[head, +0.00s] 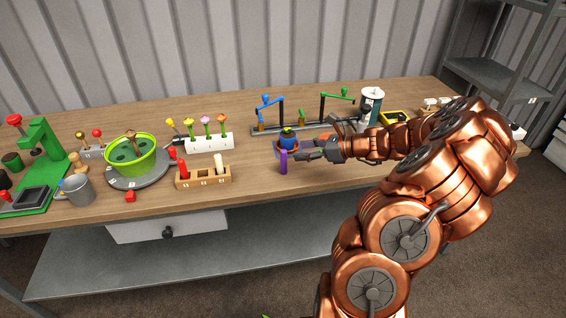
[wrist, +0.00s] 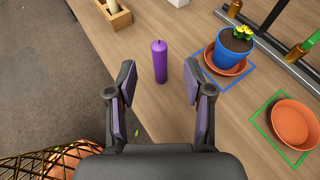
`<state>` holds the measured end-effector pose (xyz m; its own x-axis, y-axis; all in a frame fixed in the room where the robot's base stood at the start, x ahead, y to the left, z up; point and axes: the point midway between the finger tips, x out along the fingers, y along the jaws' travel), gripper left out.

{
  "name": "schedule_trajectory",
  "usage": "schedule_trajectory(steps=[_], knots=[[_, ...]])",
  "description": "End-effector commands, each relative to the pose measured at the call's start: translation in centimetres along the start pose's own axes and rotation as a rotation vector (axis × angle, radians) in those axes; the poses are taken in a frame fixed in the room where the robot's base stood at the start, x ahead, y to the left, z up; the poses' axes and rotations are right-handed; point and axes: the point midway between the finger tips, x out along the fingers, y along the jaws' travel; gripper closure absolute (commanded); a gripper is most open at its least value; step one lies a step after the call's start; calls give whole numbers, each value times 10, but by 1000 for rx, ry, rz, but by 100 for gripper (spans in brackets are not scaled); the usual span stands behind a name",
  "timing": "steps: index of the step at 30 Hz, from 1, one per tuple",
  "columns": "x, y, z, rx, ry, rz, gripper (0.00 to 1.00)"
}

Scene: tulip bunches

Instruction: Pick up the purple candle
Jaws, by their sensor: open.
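The purple candle (wrist: 160,62) stands upright on the wooden table in the wrist view, ahead of my gripper and roughly in line with the gap between its fingers. It also shows in the head view (head: 283,162), near the table's front edge. My gripper (wrist: 158,82) is open and empty, its two dark fingers with purple pads spread apart. In the head view my gripper (head: 305,155) reaches in from the right, just beside the candle. I cannot tell whether a finger touches it.
A blue pot (wrist: 235,48) with yellow flowers sits on a terracotta saucer to the candle's right. An empty saucer (wrist: 294,124) lies in a green square. A wooden holder (head: 203,178) with candles stands to the left. The table's front edge is close.

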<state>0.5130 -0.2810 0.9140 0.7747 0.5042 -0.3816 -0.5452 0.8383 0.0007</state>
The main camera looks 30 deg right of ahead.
Motion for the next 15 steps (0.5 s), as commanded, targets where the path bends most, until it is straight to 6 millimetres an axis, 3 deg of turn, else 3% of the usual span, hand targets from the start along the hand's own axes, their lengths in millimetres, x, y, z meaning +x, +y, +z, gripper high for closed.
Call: schedule_trajectory(steps=[15], knots=[[53,1,3,0,2,7,48]])
